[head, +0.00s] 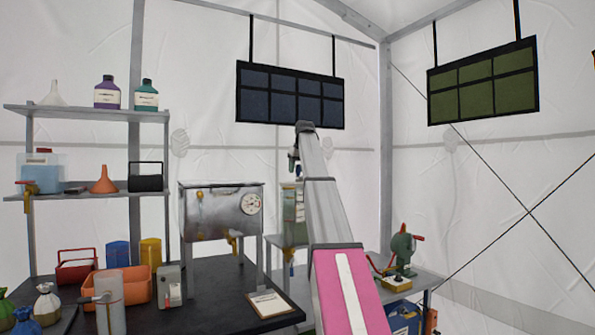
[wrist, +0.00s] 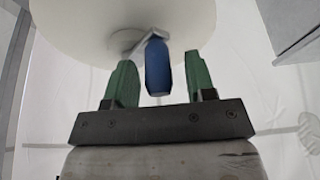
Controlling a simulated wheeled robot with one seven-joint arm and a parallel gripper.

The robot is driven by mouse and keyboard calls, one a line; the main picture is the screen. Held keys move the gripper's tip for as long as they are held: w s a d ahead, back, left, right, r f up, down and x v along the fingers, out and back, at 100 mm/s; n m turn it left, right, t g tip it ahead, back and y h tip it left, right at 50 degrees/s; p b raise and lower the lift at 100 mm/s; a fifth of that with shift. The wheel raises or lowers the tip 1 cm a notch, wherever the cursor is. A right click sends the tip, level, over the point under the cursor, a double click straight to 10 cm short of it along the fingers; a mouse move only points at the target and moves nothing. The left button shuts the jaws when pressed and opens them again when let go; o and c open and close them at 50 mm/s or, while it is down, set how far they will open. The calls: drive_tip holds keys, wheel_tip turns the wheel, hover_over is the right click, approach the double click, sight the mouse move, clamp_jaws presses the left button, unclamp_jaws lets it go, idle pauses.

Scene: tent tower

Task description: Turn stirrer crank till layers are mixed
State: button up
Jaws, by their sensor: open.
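In the wrist view my gripper (wrist: 159,62) is open, with one green finger on each side of a blue handle (wrist: 157,68). A gap shows between the handle and each finger. The handle hangs from a short bent metal crank arm (wrist: 126,42) under a large white rounded body (wrist: 90,22).
A metal tank with a dial (head: 222,212) stands on legs left of my arm. A green hand-cranked device (head: 402,249) is at right. Shelves (head: 90,113) with bottles and a dark table (head: 205,312) with containers fill the left.

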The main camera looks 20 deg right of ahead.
drive_tip(key=shift+w+f, duration=0.1)
drive_tip(key=shift+f, duration=0.1)
drive_tip(key=c, duration=0.9)
